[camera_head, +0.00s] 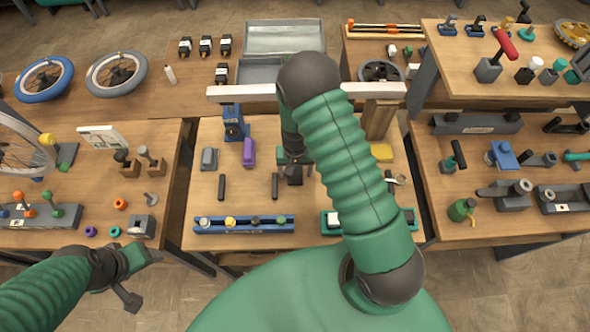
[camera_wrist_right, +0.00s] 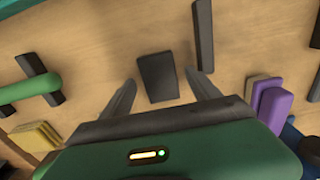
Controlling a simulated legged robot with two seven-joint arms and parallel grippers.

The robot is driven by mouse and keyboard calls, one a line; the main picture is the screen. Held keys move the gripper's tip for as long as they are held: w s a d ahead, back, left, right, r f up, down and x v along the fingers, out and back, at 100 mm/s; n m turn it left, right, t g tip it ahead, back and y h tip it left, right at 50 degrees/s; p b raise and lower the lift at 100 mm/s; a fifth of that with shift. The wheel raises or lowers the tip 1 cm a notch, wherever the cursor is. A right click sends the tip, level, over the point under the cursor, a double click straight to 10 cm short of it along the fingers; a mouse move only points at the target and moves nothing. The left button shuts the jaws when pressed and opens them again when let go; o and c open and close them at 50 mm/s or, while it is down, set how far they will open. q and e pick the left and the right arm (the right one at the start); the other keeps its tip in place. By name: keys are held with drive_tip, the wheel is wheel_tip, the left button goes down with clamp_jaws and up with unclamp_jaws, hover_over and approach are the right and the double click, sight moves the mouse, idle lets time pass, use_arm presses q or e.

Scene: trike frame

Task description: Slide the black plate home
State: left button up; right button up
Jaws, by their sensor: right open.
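A small black rectangular plate (camera_wrist_right: 158,77) lies flat on the wooden table between the spread fingers of my right gripper (camera_wrist_right: 157,100) in the wrist view. The fingers are apart and do not visibly touch it. In the head view my right gripper (camera_head: 295,166) points down over the middle table, and the dark plate (camera_head: 295,181) shows partly below it. I cannot tell the exact height of the fingers. My left gripper (camera_head: 142,278) hangs at the lower left, clear of the tables, with its fingers apart and empty.
A black bar (camera_wrist_right: 204,35) lies close to the plate. A purple block (camera_head: 249,152), a blue stand (camera_head: 234,124) and a yellow block (camera_head: 381,152) stand around it. A blue rail (camera_head: 244,225) with knobs lies along the front edge. My right arm hides part of the table.

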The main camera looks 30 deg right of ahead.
clamp_jaws()
idle(0.4)
